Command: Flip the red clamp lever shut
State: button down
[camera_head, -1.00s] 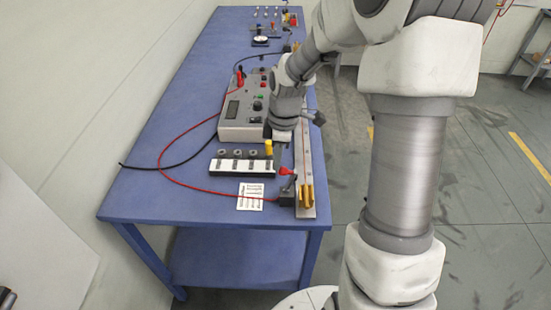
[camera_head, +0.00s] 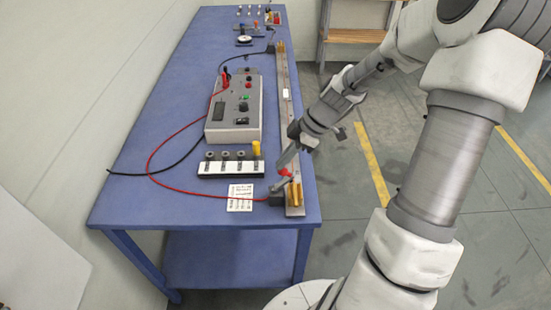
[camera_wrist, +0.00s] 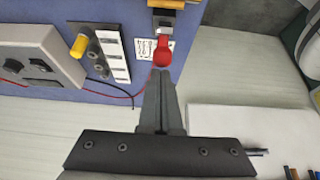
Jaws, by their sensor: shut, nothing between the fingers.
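The red clamp lever (camera_head: 285,172) shows as a short red grip by the dark clamp block (camera_head: 277,195), at the near end of the metal rail. My gripper (camera_head: 281,165) is shut and empty, reaching down from the right over the rail. Its fingertips (camera_wrist: 160,73) are right at the lever's red end in the wrist view. I cannot tell whether they touch it.
The rail (camera_head: 286,110) with brass ends runs along the table's right edge. A grey meter box (camera_head: 236,112), a sample strip (camera_head: 232,168) with a yellow post, a printed card (camera_head: 240,197) and red and black cables lie left of it.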

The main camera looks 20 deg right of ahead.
aim_at(294, 175)
jog(key=d+y, duration=0.1)
jog(key=s+d+f+t+y+b, duration=0.1)
jog(key=shift+d+f+y+b, duration=0.15)
jog(key=shift+d+y+b, duration=0.15)
jog(key=shift+d+y, duration=0.1)
jog(key=d+f+y+b, duration=0.1)
jog(key=d+f+t+y+b, duration=0.1)
jog(key=y+b, duration=0.1)
jog(key=shift+s+d, duration=0.35)
jog(key=shift+s, duration=0.05)
jog(key=shift+s+d+f+t+y+b, duration=0.25)
jog(key=shift+d+f+y+b, duration=0.4)
jog(key=shift+y+b, duration=0.35)
jog(key=shift+s+d+f+b, duration=0.1)
jog(key=shift+d+f+b, duration=0.35)
jog(key=shift+b, duration=0.1)
jog(key=shift+f, duration=0.1)
